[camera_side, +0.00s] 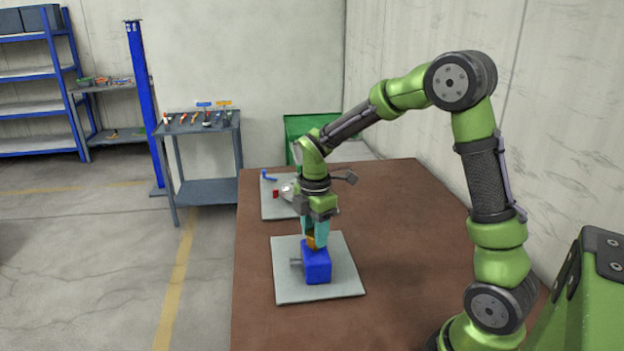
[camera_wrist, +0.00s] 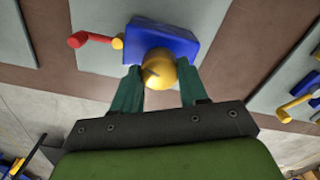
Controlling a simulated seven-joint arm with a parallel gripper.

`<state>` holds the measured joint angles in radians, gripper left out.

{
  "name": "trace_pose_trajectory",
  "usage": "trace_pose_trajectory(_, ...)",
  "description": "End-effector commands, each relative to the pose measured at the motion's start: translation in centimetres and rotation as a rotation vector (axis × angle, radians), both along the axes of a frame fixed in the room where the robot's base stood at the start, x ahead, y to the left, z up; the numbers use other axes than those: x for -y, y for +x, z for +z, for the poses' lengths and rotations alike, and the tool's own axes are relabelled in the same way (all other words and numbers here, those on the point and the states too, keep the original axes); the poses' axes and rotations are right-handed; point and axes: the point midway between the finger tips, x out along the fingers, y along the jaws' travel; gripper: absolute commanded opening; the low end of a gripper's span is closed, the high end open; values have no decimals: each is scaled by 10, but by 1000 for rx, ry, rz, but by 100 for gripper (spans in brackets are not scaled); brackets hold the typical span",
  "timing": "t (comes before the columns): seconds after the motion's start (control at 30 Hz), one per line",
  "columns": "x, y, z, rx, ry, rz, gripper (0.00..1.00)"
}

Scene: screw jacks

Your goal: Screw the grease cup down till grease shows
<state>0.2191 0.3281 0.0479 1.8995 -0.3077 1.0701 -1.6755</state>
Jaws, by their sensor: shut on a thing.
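The grease cup (camera_wrist: 160,70) is a yellow-gold rounded cap on a blue block (camera_wrist: 165,40). In the side view the cup (camera_side: 312,240) shows as a small orange-gold patch above the blue block (camera_side: 317,266). My gripper (camera_wrist: 160,76) points down over the block, and its teal fingers are shut on the cup, one on each side. In the side view my gripper (camera_side: 315,238) hides most of the cup. I see no grease around the cup, but its base is partly hidden.
The block stands on a grey plate (camera_side: 341,275) on the brown table (camera_side: 400,240). A red-knobbed crank (camera_wrist: 90,39) sticks out from the block. Another grey plate (camera_side: 278,208) with small parts lies behind. The table's right part is clear.

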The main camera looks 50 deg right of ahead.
Motion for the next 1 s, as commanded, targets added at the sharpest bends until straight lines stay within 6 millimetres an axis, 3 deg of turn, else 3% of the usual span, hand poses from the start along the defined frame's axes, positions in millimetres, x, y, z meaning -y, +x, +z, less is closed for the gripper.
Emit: trace_pose_trajectory(1.0,1,1,2,2,1,-895,13)
